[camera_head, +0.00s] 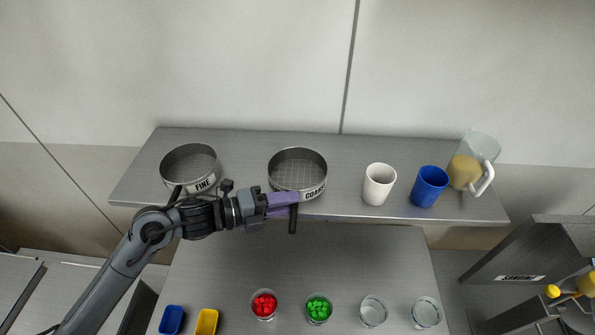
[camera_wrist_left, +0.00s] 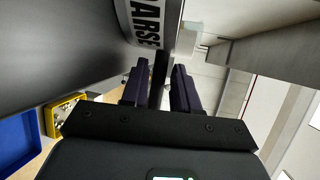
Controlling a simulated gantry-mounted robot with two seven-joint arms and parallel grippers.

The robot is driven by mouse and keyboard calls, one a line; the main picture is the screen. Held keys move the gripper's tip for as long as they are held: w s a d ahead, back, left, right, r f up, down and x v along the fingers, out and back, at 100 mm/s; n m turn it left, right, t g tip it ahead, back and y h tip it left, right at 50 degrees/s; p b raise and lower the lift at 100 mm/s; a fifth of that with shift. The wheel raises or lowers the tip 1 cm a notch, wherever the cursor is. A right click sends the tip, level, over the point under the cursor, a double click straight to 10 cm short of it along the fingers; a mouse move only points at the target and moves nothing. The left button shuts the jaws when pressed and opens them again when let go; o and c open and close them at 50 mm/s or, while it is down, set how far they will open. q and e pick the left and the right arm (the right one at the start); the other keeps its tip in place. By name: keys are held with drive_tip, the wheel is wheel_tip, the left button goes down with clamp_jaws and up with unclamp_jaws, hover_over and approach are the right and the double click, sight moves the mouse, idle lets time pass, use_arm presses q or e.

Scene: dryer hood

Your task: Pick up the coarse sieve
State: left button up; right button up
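The coarse sieve (camera_head: 297,170) is a round metal sieve with a white label on its front. It rests near the front edge of the upper shelf. Its dark handle (camera_head: 292,222) sticks out past the edge toward the camera. My left gripper (camera_head: 283,204), with purple fingers, is at the handle. In the left wrist view the handle (camera_wrist_left: 159,75) stands between the two fingers, and a narrow light gap shows beside the right finger. The fingers look open around the handle, not clamped. The sieve's label (camera_wrist_left: 146,22) is just ahead. My right gripper is not in view.
The fine sieve (camera_head: 188,166) sits to the left on the shelf (camera_head: 235,150). A white cup (camera_head: 379,184), a blue cup (camera_head: 430,186) and a pitcher (camera_head: 474,162) stand to the right. Glasses, some with red or green pieces, stand on the lower surface (camera_head: 345,255).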

use_arm(q)
drive_tip(key=shift+c, duration=0.3)
clamp_jaws()
drive_tip(key=shift+r, duration=0.15)
